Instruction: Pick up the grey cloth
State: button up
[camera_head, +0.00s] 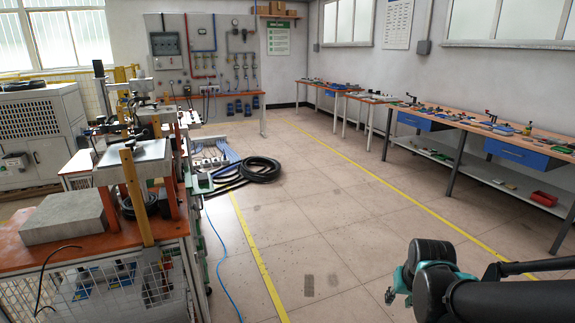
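I cannot make out a grey cloth for certain in the head view. A flat-topped, thick grey slab-like thing (65,218) lies on the orange tabletop at the left. It looks more like a block than a cloth. My dark arm with teal trim reaches in from the lower right, over the floor and well apart from the slab. A small teal and dark part (391,290) shows beside the arm's joint and may be part of my gripper. Its fingers cannot be made out, nor whether it holds anything.
The orange-topped bench (115,240) at left carries a metal machine and has a wire-mesh front. Coiled black hoses (255,170) and a blue cable (222,262) lie on the floor. A long workbench (470,118) with tools lines the right. The floor between is mostly clear.

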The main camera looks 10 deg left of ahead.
aim_at(202, 178)
jog(key=i+l+u, duration=0.1)
jog(key=i+u, duration=0.15)
jog(key=u, duration=0.15)
jog(key=i+l+u, duration=0.2)
jog(key=u, duration=0.2)
jog(key=i+l+u, duration=0.45)
jog(key=l+u, duration=0.15)
jog(key=u, duration=0.15)
